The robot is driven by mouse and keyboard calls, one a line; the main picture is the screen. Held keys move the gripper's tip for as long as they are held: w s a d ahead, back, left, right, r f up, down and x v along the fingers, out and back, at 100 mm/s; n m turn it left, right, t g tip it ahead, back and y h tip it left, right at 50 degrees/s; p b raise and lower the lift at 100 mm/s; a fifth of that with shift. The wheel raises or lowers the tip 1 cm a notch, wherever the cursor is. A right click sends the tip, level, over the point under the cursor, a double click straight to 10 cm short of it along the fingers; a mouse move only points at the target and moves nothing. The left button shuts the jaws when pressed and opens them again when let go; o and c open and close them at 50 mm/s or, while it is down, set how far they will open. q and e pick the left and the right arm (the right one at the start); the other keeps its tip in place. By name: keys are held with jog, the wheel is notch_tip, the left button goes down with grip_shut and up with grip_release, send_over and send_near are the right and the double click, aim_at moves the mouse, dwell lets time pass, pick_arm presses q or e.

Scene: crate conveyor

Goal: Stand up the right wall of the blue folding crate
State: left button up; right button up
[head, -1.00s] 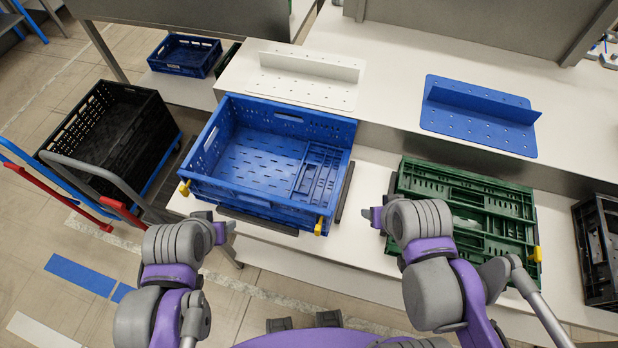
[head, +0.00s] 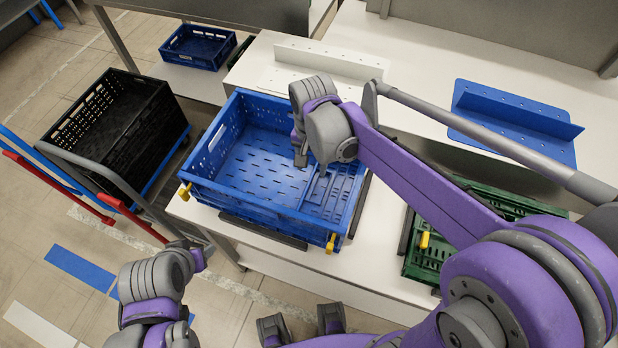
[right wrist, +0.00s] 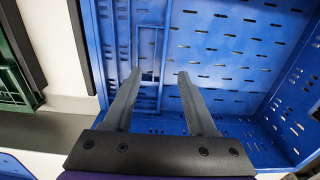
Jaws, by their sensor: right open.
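The blue folding crate (head: 205,195) stands on the white bench, its far, left and near walls upright. Its right wall (head: 335,196) lies folded down flat inside, over the right part of the crate floor. That wall also shows in the right wrist view (right wrist: 150,40), toward the left. My right gripper (head: 300,158) is over the inside of the crate, near the folded wall's inner edge. In the right wrist view its two fingers (right wrist: 158,74) are apart with nothing between them. My left gripper (head: 203,258) hangs off the bench front; its jaws are too small to judge.
A green folded crate (head: 425,262) lies to the right, partly behind my right arm. A white bracket (head: 320,65) and a blue bracket (head: 520,120) stand on the raised surface behind. A black crate (head: 105,130) sits on a cart at left.

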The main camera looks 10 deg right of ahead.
aim_at(311, 183)
notch_tip(311, 183, down, 8)
jog(key=shift+r+b, duration=0.15)
jog(key=shift+b, duration=0.15)
grip_shut()
dwell(1.3)
